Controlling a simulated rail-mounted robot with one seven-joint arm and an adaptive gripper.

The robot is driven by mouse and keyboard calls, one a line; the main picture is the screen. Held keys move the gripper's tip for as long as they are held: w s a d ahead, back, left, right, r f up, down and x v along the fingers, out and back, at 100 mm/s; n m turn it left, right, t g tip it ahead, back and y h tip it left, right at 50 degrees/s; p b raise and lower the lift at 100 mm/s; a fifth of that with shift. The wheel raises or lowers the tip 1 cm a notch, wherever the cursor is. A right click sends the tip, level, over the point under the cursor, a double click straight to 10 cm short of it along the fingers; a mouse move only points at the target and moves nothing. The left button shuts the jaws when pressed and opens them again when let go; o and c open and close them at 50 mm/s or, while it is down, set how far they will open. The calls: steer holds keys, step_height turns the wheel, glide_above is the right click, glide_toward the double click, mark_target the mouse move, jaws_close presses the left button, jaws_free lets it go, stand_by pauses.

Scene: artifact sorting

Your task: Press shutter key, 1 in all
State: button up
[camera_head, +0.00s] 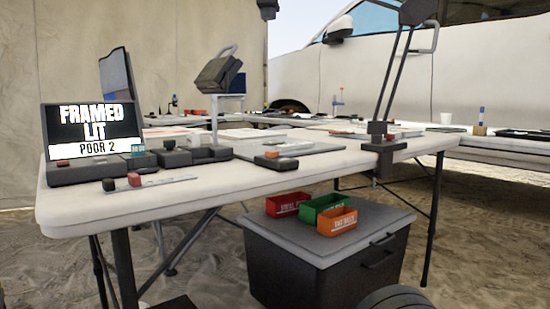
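A dark device with a lit screen (95,128) stands at the left end of the white table; it reads "FRAMED LIT" and "POOR 2". Dark low blocks (175,158) sit beside it, one with a small green display. In front of it, a black piece (108,185) and a red piece (134,179) sit by a light strip. I cannot tell which part is the shutter key. A dark camera-like head (218,73) is held on a stand above the table. My gripper is not in view.
A grey mat (300,148) with small items lies mid-table. A lamp-like arm (393,75) is clamped at the table's front edge. Below, a dark chest (325,270) bears red (287,203), green (309,212) and orange (337,221) bins. More tables stand behind, near a white vehicle (370,72).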

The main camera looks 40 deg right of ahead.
steer(key=shift+c, duration=0.8)
